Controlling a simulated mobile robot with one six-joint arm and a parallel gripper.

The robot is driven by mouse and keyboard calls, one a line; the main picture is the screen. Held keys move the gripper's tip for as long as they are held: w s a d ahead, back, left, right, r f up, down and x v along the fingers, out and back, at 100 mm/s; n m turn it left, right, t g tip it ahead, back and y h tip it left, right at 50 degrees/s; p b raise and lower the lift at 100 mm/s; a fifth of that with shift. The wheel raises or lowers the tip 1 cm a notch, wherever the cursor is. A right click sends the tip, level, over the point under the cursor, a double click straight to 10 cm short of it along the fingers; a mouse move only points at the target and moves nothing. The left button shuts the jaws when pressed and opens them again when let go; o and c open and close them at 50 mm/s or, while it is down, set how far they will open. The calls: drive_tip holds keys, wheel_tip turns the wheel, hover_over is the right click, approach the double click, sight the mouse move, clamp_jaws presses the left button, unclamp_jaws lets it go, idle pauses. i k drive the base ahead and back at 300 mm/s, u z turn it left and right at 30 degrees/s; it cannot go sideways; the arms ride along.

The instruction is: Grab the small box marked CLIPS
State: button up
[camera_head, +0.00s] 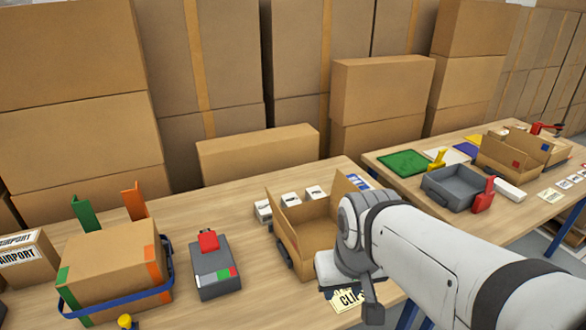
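A pale card (345,300) with lettering that starts "CLI" lies at the front edge of the near table, partly covered by my arm. My gripper (358,278) is just above it, beside the open cardboard box (291,236). A grey-white block-like shape (330,268) shows at my gripper; I cannot tell whether it is a small box or part of the gripper. Several small white boxes (264,211) with dark print stand behind and beside the open box, their print too small to read. My gripper's fingers are mostly hidden.
A strapped carton (112,268) and a grey device with a red top (214,270) stand left on the near table (240,308). A second table at right holds a grey tray (446,196), a green mat (402,163) and an open carton. Stacked cartons fill the back.

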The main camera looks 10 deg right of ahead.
sight(262, 211)
drive_tip(key=u, duration=1.7)
drive_tip(key=k, duration=1.3)
drive_tip(key=z, duration=0.6)
drive_tip(key=i, duration=1)
drive_tip(key=z, duration=0.05)
